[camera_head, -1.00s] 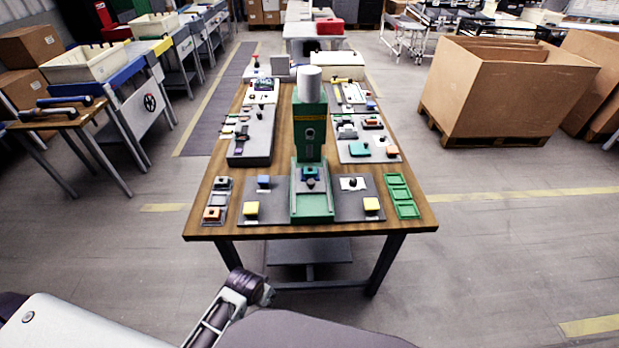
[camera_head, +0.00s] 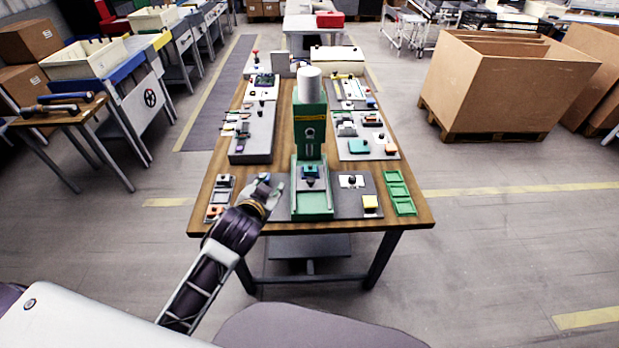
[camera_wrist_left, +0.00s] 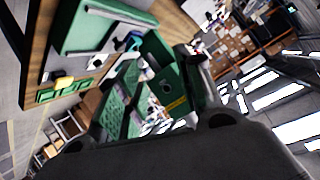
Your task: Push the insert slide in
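The green press (camera_head: 310,130) stands upright at the front middle of the table, with a white cylinder on top. The insert slide appears to be the small blue piece with a dark knob (camera_head: 311,171) low in the press, between the green side rails. In the left wrist view the press (camera_wrist_left: 164,72) shows tilted, and a blue piece (camera_wrist_left: 133,41) shows small. My left gripper (camera_head: 274,188) is just left of the press base, apart from the slide, and looks open and empty. It covers the left part of the front plate. My right gripper is not in view.
The grey front plate (camera_head: 347,205) carries a yellow block (camera_head: 370,202) on its right. A green compartment tray (camera_head: 399,192) lies at the table's right edge. Boards with small parts line both sides behind. The floor in front of the table (camera_head: 430,270) is clear.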

